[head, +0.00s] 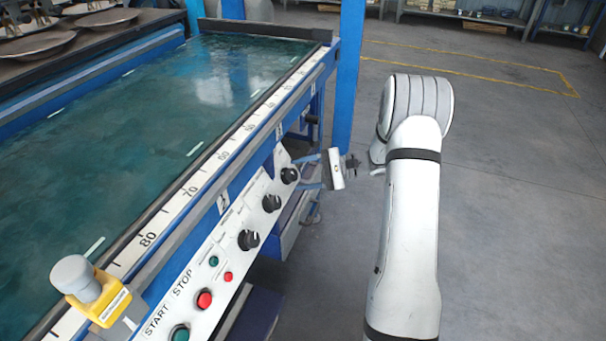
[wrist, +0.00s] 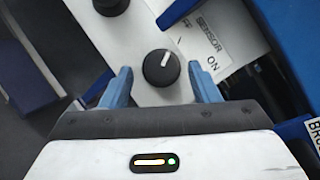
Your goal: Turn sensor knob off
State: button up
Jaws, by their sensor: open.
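The sensor knob (wrist: 161,68) is round and black with a white pointer line, on a white panel. In the wrist view its pointer aims up and slightly right, more towards the partly hidden "FF" lettering (wrist: 183,31) than towards "ON" (wrist: 214,64). A "SENSOR" label (wrist: 209,36) lies to its right. My gripper (wrist: 163,79) is open, with one blue finger on each side of the knob and a visible gap to each. In the head view the knob (head: 289,175) is the farthest on the panel, just left of my gripper (head: 306,172).
Other black knobs (head: 271,203) (head: 249,240), a red button (head: 204,299) and a green button (head: 180,334) line the same panel (head: 222,258). A yellow-based grey button (head: 76,280) sits on the table edge. Blue frame parts (wrist: 300,140) are close at right in the wrist view.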

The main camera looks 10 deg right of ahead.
jog(key=p+v, duration=0.1)
jog(key=v, duration=0.6)
jog(key=shift+p, duration=0.35)
jog(key=shift+d, duration=0.1)
jog(key=s+a+r+n+g+h+p, duration=0.1)
jog(key=s+a+r+h+p, duration=0.2)
jog(key=r, duration=0.4)
jog(key=s+a+r+n+g+h+p, duration=0.2)
jog(key=s+a+r+p, duration=0.1)
jog(key=s+r+p, duration=0.3)
jog(key=s+a+r+n+g+h+p, duration=0.1)
jog(key=s+a+r+h+p, duration=0.2)
jog(key=r, duration=0.5)
jog(key=s+d+r+n+t+h+p, duration=0.1)
jog(key=s+r+n+t+h+p, duration=0.3)
jog(key=s+r+p, duration=1.2)
jog(key=shift+s+d+r+n+h+p, duration=0.3)
jog(key=shift+r+n+h, duration=0.5)
jog(key=shift+r+h, duration=1.15)
jog(key=shift+w, duration=0.1)
